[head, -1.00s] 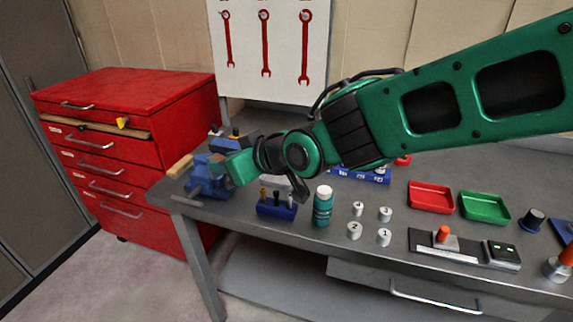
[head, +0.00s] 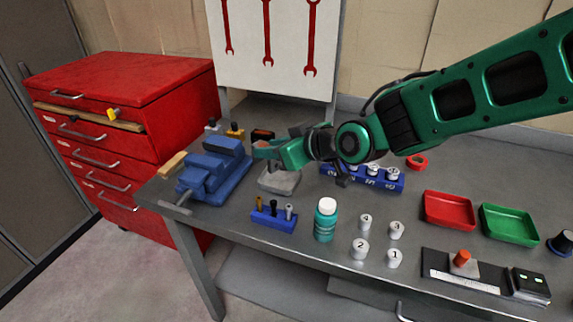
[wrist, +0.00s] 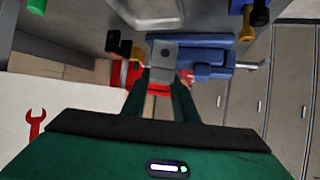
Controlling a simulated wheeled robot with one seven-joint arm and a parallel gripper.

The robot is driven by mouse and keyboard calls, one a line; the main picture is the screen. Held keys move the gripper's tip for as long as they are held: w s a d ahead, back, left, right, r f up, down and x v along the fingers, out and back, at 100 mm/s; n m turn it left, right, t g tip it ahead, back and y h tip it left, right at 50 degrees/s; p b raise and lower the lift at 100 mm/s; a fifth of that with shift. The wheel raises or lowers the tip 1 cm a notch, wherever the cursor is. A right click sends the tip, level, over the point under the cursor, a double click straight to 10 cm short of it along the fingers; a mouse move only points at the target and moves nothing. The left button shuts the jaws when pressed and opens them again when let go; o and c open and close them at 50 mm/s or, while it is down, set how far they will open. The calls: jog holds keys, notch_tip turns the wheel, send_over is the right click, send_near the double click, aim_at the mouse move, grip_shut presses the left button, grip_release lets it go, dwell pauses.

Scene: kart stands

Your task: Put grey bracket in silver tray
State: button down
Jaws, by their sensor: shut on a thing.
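My gripper (head: 264,150) is shut on the grey bracket (wrist: 164,57), a small grey piece with a dark hole, seen between the fingertips in the wrist view. In the head view the bracket is too small and covered to make out clearly. The silver tray (head: 279,183) lies on the bench just right of the blue vise. My gripper is above the tray's back part, with the bracket held clear of the bench. The tray's pale floor also shows at the top of the wrist view (wrist: 150,12).
The blue vise (head: 215,168) stands close left of the tray. A blue tool holder (head: 273,219) and a teal bottle (head: 325,222) stand in front. A blue rack (head: 385,183) with white cylinders is to the right. Red (head: 449,211) and green (head: 510,225) trays lie farther right.

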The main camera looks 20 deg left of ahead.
jog(key=shift+w+d+f, duration=0.4)
jog(key=shift+w+f, duration=0.1)
jog(key=shift+f, duration=0.55)
jog(key=shift+w+d+f, duration=0.4)
jog(key=shift+w+f, duration=0.05)
jog(key=shift+f, duration=0.6)
jog(key=shift+w+d+f, duration=0.4)
jog(key=shift+w+f, duration=0.1)
jog(key=shift+f, duration=0.55)
jog(key=c, duration=1.4)
grip_release()
jog(key=shift+f, duration=0.1)
jog(key=v, duration=1.2)
jog(key=shift+d, duration=0.15)
